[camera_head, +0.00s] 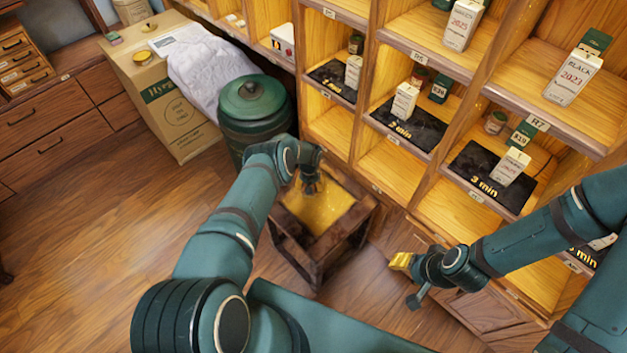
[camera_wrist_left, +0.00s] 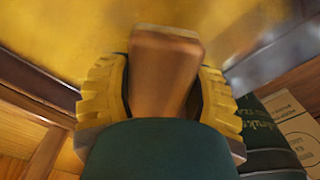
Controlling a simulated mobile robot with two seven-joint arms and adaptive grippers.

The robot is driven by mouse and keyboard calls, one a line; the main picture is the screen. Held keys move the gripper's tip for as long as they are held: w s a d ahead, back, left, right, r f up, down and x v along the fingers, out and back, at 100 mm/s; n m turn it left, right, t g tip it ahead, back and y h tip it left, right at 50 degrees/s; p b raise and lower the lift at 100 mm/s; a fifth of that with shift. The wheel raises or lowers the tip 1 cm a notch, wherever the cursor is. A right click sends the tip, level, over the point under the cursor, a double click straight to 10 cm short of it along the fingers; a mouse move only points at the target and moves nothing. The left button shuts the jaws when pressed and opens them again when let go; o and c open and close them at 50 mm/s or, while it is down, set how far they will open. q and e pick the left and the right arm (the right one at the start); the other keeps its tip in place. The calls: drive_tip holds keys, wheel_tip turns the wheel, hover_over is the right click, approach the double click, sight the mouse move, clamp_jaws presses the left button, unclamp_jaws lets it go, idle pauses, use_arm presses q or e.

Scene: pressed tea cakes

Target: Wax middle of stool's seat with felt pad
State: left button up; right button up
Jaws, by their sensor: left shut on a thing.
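The stool (camera_head: 305,258) stands on the floor in the middle of the head view, with a dark wooden frame and a yellow, glossy seat (camera_head: 328,212). My left gripper (camera_head: 311,188) is over the far left part of the seat, pointing down. In the left wrist view it is shut on a brown block, the felt pad (camera_wrist_left: 163,75), held between its yellow fingers. The seat (camera_wrist_left: 60,35) fills the background there. The pad's underside is hidden, so I cannot tell whether it touches the seat. My right gripper (camera_head: 400,260) is right of the stool, its jaws unclear.
A green lidded bin (camera_head: 255,125) stands close behind the stool. A cardboard box (camera_head: 165,100) with a white cloth (camera_head: 205,65) is at its left. Wooden shelves (camera_head: 390,165) with small boxes and black mats rise behind and to the right. The floor at left is clear.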

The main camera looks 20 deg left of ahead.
sight(300, 198)
use_arm(q)
drive_tip(key=shift+s+a+f+p, duration=0.15)
drive_tip(key=shift+s+p, duration=0.1)
drive_tip(key=shift+s, duration=0.25)
drive_tip(key=shift+s+a+f+p, duration=0.1)
drive_tip(key=shift+s+p, duration=0.1)
drive_tip(key=shift+s, duration=0.25)
drive_tip(key=shift+s+a+r+p, duration=0.15)
drive_tip(key=shift+s+a+p, duration=0.1)
drive_tip(key=shift+s+p, duration=0.35)
drive_tip(key=shift+s+a+p, duration=0.2)
drive_tip(key=shift+s+p, duration=0.1)
drive_tip(key=shift+s, duration=0.2)
drive_tip(key=shift+s+a+p, duration=0.2)
drive_tip(key=shift+s+p, duration=0.05)
drive_tip(key=shift+s, duration=0.2)
drive_tip(key=shift+s, duration=0.1)
